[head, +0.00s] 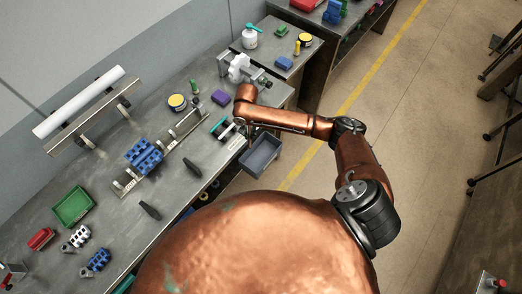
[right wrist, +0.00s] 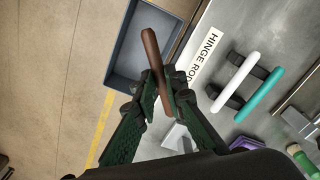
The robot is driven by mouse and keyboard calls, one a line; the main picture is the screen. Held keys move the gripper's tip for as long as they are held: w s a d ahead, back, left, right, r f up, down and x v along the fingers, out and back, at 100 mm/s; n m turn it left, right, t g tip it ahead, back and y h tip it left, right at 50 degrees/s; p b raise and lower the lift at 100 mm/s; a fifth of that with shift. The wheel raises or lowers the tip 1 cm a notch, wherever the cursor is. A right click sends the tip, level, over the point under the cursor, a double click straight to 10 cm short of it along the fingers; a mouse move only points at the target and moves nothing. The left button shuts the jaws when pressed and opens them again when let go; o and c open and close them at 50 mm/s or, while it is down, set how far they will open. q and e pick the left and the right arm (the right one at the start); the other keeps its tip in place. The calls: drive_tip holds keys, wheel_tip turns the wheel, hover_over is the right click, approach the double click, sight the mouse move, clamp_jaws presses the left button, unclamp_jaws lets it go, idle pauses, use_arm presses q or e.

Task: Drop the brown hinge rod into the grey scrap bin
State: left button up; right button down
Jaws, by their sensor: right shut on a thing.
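The brown hinge rod (right wrist: 154,58) is held between the fingertips of my right gripper (right wrist: 161,88), which is shut on it. In the right wrist view its far end overlaps the grey scrap bin (right wrist: 119,50), and its near part lies over the bench edge side. In the head view the grey scrap bin (head: 264,155) hangs at the bench's front edge, and its visible inside looks empty. My right gripper (head: 248,135) is at the bin's upper left side there, small and partly hidden by my arm. My left gripper is not in view.
A label reading "HINGE RO…" (right wrist: 199,57) lies beside the bin. A white rod (right wrist: 236,82) and a teal rod (right wrist: 262,96) rest on dark holders to the right. A purple block (head: 220,97) and a clamp-like fixture (head: 240,68) stand on the bench. Open floor lies right of the bin.

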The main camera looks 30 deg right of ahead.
use_arm(q)
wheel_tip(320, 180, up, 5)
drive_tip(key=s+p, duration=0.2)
drive_tip(key=p, duration=0.1)
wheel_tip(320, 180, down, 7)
drive_tip(key=b, duration=0.6)
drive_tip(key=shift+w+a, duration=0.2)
use_arm(e)
drive_tip(key=s+d+f+m, duration=0.1)
drive_tip(key=d+f, duration=0.2)
drive_tip(key=f, duration=0.4)
drive_tip(key=s+d+f+m, duration=0.1)
drive_tip(key=d+f, duration=0.2)
drive_tip(key=f, duration=0.5)
drive_tip(key=shift+s, duration=0.35)
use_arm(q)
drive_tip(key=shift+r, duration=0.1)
use_arm(e)
drive_tip(key=shift+d+r, duration=0.1)
drive_tip(key=c, duration=1.9)
unclamp_jaws()
wheel_tip(320, 180, up, 12)
drive_tip(key=shift+s, duration=0.15)
